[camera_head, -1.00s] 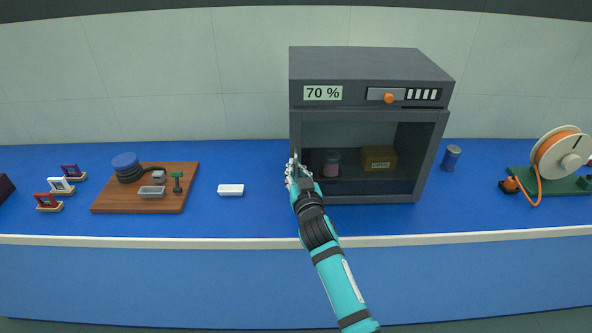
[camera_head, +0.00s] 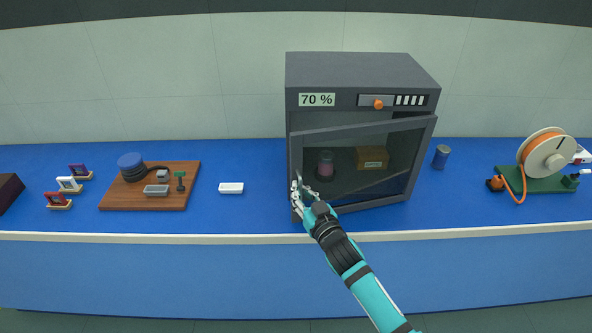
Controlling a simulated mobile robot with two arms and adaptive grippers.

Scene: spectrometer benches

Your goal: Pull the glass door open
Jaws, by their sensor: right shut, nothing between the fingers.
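The glass door (camera_head: 345,185) is a dark-framed pane on the front of a grey cabinet (camera_head: 360,73). It stands ajar, with its left edge swung out toward me and its right edge close to the cabinet. Through the glass I see a pink-and-dark jar (camera_head: 326,163) and a brown box (camera_head: 372,158). My right gripper (camera_head: 299,184) is at the lower left edge of the door, shut with nothing between its fingers. I cannot tell whether it touches the edge. My left gripper is not in view.
A blue can (camera_head: 441,157) stands right of the cabinet, and an orange spool (camera_head: 545,155) on a green base farther right. A white block (camera_head: 231,188) and a wooden board (camera_head: 130,199) lie left. The blue bench (camera_head: 250,215) is clear in front of the door.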

